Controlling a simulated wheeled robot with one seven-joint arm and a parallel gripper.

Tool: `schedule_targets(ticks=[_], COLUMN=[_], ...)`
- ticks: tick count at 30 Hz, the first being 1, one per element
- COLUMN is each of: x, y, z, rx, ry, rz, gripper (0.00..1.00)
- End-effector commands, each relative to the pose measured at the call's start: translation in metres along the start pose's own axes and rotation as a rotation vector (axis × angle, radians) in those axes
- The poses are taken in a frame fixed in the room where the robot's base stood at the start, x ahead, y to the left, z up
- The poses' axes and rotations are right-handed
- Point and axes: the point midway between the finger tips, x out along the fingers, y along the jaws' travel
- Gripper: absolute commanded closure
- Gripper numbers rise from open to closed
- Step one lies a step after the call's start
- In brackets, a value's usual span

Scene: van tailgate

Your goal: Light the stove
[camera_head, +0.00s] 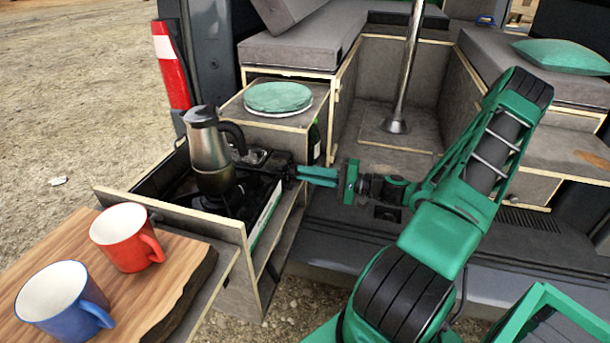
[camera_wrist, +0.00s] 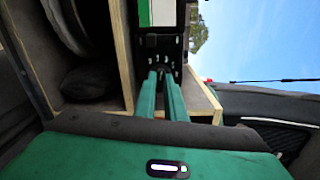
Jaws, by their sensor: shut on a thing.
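The stove (camera_head: 232,196) is a dark camping stove in the pulled-out drawer at the left of the van. A metal moka pot (camera_head: 208,155) with a black handle stands upright on it and hides part of the burner. My gripper (camera_head: 298,173) reaches in from the right to the stove's right end, with its green fingers level. In the wrist view my gripper (camera_wrist: 165,76) has its two fingers close together on a small dark part at the stove's edge, which looks like the stove knob. The fingertips largely hide it. No flame shows.
A red mug (camera_head: 121,232) and a blue mug (camera_head: 60,297) stand on a wooden board (camera_head: 187,272) at the front left. A box with a round green cushion (camera_head: 278,97) stands behind the stove. A metal pole (camera_head: 408,75) rises from the van floor.

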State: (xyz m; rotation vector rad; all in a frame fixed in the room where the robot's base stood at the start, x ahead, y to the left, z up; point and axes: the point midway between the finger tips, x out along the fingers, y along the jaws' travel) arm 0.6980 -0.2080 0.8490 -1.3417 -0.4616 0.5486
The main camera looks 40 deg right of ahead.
Motion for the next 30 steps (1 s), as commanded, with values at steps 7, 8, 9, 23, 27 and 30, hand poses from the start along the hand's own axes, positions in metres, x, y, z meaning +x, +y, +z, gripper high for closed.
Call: schedule_targets(ticks=[7,8,9,23,27,30], x=[-0.0003,-0.0004,-0.0004,-0.0005,-0.0005,-0.0006], y=[0.0037,0.0038,0.0039,0.0061,0.0066,0.0069], z=[0.0009,0.0008,0.0008,0.0004,0.0002,0.0001], rx=[-0.228,-0.255,-0.293,-0.625,-0.679,-0.705], ry=[-0.003,-0.003,-0.003,-0.005,-0.005,-0.005], rz=[0.006,0.006,0.006,0.007,0.008,0.008], gripper=[1.0,1.0,1.0,1.0,1.0,1.0])
